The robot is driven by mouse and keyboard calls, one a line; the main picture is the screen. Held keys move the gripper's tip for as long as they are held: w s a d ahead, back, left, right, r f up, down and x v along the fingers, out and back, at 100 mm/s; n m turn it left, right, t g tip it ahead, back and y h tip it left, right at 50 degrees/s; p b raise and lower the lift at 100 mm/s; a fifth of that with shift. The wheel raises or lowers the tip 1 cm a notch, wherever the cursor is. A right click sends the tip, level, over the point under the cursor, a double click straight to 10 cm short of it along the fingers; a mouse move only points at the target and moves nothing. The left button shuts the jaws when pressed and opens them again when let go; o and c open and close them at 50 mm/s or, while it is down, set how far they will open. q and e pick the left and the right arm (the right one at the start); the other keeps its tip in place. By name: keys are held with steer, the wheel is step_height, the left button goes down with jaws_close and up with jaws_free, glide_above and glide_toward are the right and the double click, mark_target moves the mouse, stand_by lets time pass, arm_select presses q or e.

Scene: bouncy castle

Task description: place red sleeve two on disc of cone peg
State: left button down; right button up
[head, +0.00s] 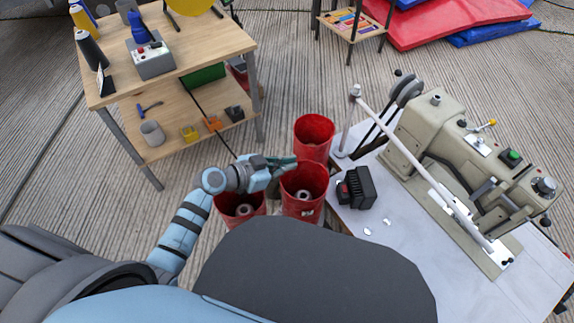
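Three red, open-topped round pieces stand close together: a middle one (304,211), one at the back (315,133) and one at the front left (225,203). I cannot tell which is red sleeve two. The middle and front-left ones each show a grey ring-like part with a dark hole inside, perhaps the top of a peg. No disc of a cone peg can be made out. My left gripper (284,167) is at the upper left rim of the middle red piece. Whether its fingers grip the rim is too small to tell. My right gripper is out of view.
A wooden workbench (218,35) with tools stands at the left. A white table (420,262) with a large sewing machine (435,126) and a black box (360,188) is close on the right. Striped floor (290,70) is clear behind the red pieces.

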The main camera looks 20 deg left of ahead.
arm_select(q)
steer(key=shift+f, duration=0.15)
steer(key=c, duration=1.8)
jaws_free()
steer(key=shift+r, duration=0.3)
steer(key=p+v, duration=0.2)
steer(key=v, duration=1)
